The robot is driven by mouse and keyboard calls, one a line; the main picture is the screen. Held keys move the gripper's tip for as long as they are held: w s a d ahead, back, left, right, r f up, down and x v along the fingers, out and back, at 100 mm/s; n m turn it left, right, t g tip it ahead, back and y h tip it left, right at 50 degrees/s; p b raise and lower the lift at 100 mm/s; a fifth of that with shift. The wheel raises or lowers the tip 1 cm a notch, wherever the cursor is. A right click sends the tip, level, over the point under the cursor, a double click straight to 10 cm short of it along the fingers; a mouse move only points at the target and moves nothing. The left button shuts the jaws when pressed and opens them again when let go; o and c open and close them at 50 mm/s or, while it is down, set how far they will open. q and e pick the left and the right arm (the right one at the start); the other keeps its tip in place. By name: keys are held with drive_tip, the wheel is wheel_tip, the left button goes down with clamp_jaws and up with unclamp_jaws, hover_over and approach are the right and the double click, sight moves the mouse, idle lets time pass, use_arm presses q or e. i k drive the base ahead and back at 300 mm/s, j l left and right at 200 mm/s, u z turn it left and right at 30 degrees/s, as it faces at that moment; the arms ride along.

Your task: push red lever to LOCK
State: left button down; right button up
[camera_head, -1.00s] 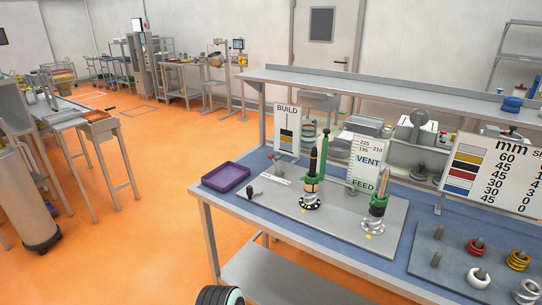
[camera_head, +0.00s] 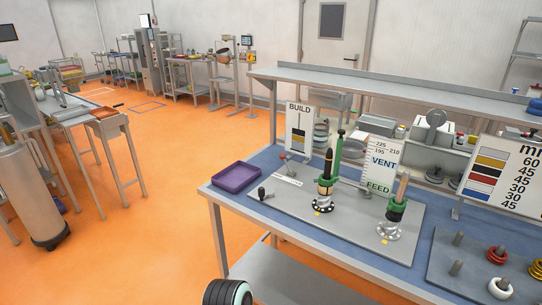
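The small lever with a red knob (camera_head: 284,157) stands at the back left of the grey plate (camera_head: 330,222) on the workbench. A white label strip (camera_head: 288,180) lies in front of it; its text is too small to read. A black-handled lever (camera_head: 264,193) is at the plate's left front. Two upright screw columns with green parts, the left one (camera_head: 326,183) and the right one (camera_head: 397,212), stand on the plate. Neither gripper shows, and nothing of mine is seen touching the lever.
A purple tray (camera_head: 237,177) lies left of the plate. A BUILD board (camera_head: 299,128) stands behind the lever, and a VENT/FEED board (camera_head: 381,168) behind the columns. A peg board with rings (camera_head: 497,254) is at right. Orange floor (camera_head: 120,255) is open left of the bench.

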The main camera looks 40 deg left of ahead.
sight(282, 156)
drive_tip(key=i+j+z, duration=0.1)
drive_tip(key=j, duration=0.9)
drive_tip(key=i+j+z, duration=0.1)
drive_tip(key=i+j, duration=0.15)
drive_tip(key=j, duration=0.7)
drive_tip(key=i+j+z, duration=0.1)
drive_tip(key=j, duration=0.9)
drive_tip(key=i+j+z, duration=0.15)
drive_tip(key=j, duration=0.9)
